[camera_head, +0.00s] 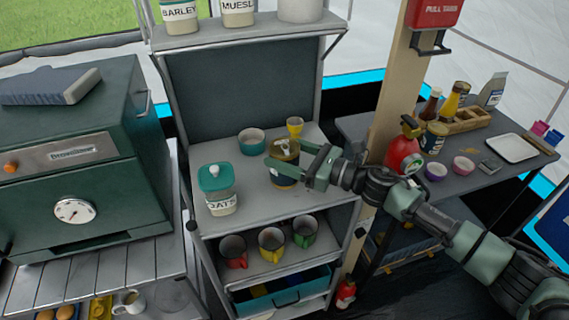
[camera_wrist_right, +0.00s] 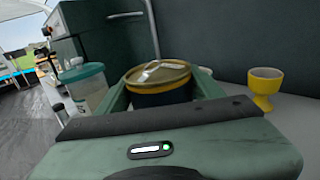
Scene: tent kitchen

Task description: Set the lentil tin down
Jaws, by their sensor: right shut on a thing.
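The lentil tin (camera_head: 285,150), dark with a gold lid, is between the fingers of my right gripper (camera_head: 286,164), over the right part of the grey shelf top (camera_head: 247,176). It is upright. In the right wrist view the tin (camera_wrist_right: 158,84) sits between the two green fingers, its lower part hidden by the gripper. I cannot tell whether its base touches the shelf. My left gripper is not in view.
A yellow egg cup (camera_head: 295,126) and a teal bowl (camera_head: 251,140) stand behind the tin. The oats jar (camera_head: 219,190) stands left, with bare shelf between. Several mugs (camera_head: 271,241) are on the shelf below. A wooden post (camera_head: 398,80) rises to the right.

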